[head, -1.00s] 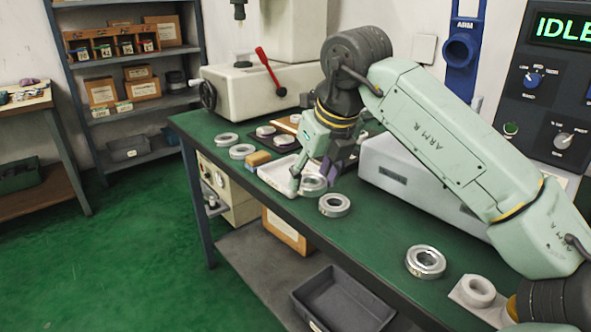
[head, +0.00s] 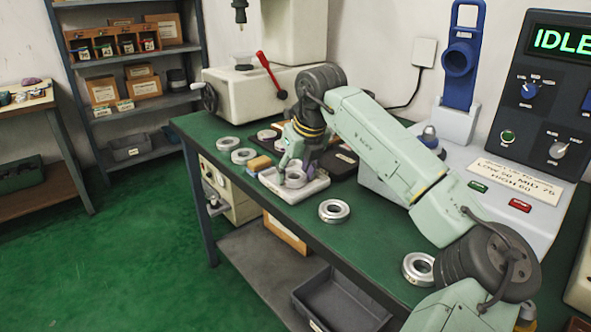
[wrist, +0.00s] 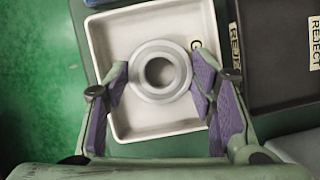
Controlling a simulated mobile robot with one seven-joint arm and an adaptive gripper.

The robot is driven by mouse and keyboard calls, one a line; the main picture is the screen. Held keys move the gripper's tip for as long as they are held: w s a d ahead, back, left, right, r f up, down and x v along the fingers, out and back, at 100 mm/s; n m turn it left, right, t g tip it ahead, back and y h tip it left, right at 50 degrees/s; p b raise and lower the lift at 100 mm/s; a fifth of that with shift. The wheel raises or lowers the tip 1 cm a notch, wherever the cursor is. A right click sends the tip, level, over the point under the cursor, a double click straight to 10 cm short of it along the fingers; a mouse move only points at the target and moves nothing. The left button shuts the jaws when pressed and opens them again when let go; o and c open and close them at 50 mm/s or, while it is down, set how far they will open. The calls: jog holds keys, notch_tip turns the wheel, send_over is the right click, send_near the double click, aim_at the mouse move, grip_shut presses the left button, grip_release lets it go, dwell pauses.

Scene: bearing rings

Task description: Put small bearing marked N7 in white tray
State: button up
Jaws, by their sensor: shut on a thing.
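My gripper (head: 293,178) is shut on a small grey metal bearing ring (wrist: 160,48), with one purple-padded finger on each side of it in the wrist view. The ring also shows below the fingers in the head view (head: 297,182). I cannot read any marking on it. The ring is within the outline of the white tray (wrist: 112,118). The tray also shows in the head view (head: 313,189), on the green bench. I cannot tell whether the ring touches the tray floor.
A black tray (wrist: 265,92) with REJECT labels adjoins the white tray on the right. Other rings stand on the bench: one in front (head: 334,211), one near my arm (head: 417,268), and two at the far left (head: 228,144). A tan block (head: 259,163) is beside the white tray.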

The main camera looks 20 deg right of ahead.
jog(key=shift+f+b, duration=0.25)
jog(key=shift+b, duration=0.1)
jog(key=o, duration=1.2)
jog(key=shift+s+f, duration=0.1)
jog(key=shift+f, duration=0.05)
jog(key=shift+r+p, duration=0.35)
jog(key=shift+r, duration=0.3)
jog(key=v, duration=1.1)
jog(key=shift+r, duration=0.35)
